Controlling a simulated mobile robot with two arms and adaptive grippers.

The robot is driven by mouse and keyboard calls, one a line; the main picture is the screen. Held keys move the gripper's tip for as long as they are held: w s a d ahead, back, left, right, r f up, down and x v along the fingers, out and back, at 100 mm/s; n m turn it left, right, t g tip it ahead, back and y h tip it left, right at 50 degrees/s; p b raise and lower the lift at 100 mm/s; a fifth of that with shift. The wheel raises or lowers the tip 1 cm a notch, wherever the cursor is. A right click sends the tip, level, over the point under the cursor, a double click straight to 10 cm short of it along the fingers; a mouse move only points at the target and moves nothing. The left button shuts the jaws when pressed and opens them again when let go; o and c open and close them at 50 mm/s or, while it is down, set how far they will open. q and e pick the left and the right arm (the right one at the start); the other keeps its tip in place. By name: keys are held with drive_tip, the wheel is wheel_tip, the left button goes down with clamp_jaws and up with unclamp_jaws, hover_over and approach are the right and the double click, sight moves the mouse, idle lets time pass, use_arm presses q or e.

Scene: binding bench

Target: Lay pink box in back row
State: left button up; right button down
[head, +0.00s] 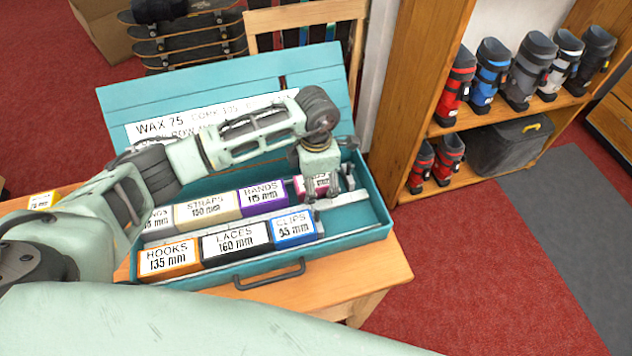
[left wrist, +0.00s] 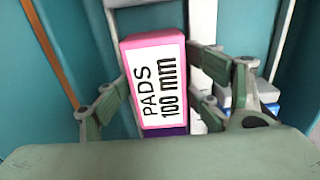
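The pink box (left wrist: 157,82), labelled PADS 100 mm, is between the fingers of my left gripper (left wrist: 155,85) in the left wrist view. The fingertips lie close against its two sides, and the gripper looks shut on it. In the head view the pink box (head: 318,185) is in the back row of the open teal case (head: 375,215), at the right end beside the purple BANDS box (head: 262,197). My left gripper (head: 328,190) partly covers it there. Whether its base rests on the case floor is hidden. My right gripper is not in view.
The back row also holds the STRAPS box (head: 207,210) and a partly hidden box. The front row holds orange HOOKS (head: 168,260), black LACES (head: 235,242) and blue CLIPS (head: 293,229). A pale divider runs between rows. The case's right end is free.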

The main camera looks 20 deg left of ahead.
sight(316, 180)
use_arm(q)
drive_tip(key=shift+s+f, duration=0.1)
wheel_tip(316, 180, up, 11)
drive_tip(key=shift+f, duration=0.15)
drive_tip(key=shift+r, duration=0.75)
